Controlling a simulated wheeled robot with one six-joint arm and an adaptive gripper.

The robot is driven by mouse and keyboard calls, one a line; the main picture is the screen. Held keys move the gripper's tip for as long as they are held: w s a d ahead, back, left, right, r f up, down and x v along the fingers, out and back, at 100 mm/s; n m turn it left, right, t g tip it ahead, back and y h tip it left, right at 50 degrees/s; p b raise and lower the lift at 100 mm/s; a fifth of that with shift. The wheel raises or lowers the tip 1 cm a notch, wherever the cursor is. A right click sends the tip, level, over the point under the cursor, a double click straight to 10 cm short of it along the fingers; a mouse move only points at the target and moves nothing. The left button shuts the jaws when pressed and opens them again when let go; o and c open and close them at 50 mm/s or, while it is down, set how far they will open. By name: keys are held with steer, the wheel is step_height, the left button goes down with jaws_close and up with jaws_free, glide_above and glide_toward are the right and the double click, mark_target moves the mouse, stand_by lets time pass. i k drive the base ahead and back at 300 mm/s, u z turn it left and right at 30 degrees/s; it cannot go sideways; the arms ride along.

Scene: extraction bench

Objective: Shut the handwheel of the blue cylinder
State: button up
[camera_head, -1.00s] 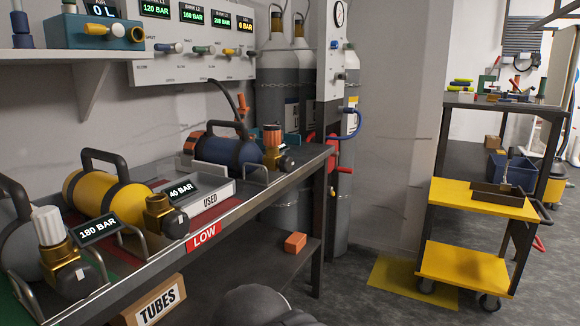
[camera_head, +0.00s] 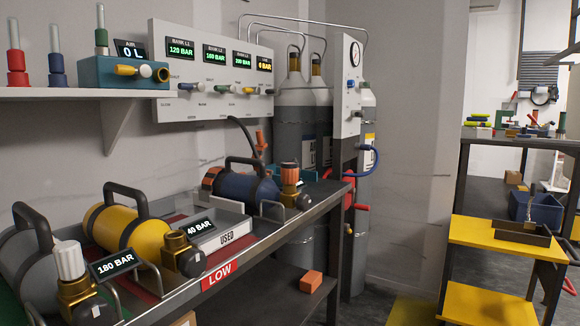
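The blue cylinder (camera_head: 243,188) lies on its side in a cradle on the bench, toward the far end, with a dark carry handle on top. Its orange handwheel (camera_head: 289,174) stands up on the brass valve at its right end. Whether the wheel is open or shut cannot be told. My gripper is not in view.
A yellow cylinder (camera_head: 131,230) and a grey cylinder (camera_head: 27,260) lie nearer on the same bench (camera_head: 250,258). A USED tray (camera_head: 222,235) sits between yellow and blue. A yellow-shelved cart (camera_head: 490,232) stands at right. Tall grey cylinders stand behind the bench end.

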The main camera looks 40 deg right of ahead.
mark_target(302, 202)
steer(key=z, duration=0.45)
steer(key=k, duration=1.15)
steer(key=z, duration=1.35)
steer(key=i, duration=0.95)
steer(key=u, duration=0.25)
steer(key=i, duration=0.75)
steer(key=u, duration=1.25)
steer(key=i, duration=0.25)
steer(key=u, duration=0.05)
